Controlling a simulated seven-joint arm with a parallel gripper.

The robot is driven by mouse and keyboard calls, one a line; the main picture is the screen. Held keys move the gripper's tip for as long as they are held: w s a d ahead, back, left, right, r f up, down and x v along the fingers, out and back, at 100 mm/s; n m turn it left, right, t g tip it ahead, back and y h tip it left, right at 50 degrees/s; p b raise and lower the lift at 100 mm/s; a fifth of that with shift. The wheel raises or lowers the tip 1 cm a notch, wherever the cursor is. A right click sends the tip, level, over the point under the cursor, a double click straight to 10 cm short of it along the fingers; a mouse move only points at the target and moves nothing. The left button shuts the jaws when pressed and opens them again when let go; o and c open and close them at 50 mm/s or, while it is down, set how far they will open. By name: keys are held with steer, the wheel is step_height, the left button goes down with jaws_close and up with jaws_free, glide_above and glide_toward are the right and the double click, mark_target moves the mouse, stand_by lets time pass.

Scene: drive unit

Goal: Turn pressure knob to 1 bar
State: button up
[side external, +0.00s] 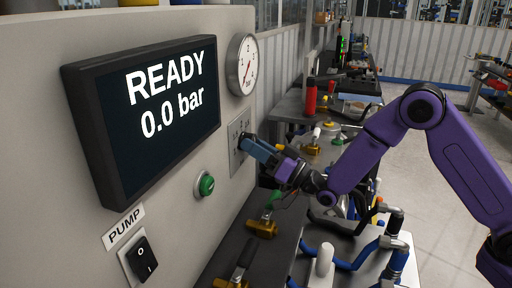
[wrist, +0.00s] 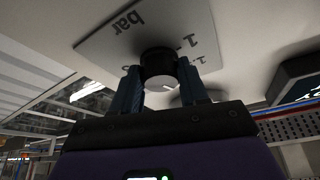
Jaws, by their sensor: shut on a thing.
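The pressure knob (wrist: 157,58) is round and dark, on a light scale plate (wrist: 104,38) marked "bar" and "1" in the wrist view. My gripper (wrist: 158,82) is shut on the knob, one finger on each side. In the side external view my gripper (side external: 249,143) reaches the plate (side external: 235,162) from the right and hides most of the knob. The display (side external: 160,98) reads "READY 0.0 bar". The round gauge (side external: 242,64) has a red needle; its value is too small to read.
A green button (side external: 206,185) sits on the panel below the plate. A black rocker switch (side external: 144,259) labelled "PUMP" is at lower left. Brass valves (side external: 262,227) and blue pipes (side external: 368,254) stand on the bench below my arm.

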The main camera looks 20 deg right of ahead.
steer(key=shift+n+y, duration=0.3)
steer(key=shift+n, duration=0.4)
steer(key=o, duration=1.1)
steer(key=shift+c, duration=0.2)
steer(key=shift+d, duration=0.1)
steer(key=v, duration=1.2)
steer(key=shift+r, duration=0.1)
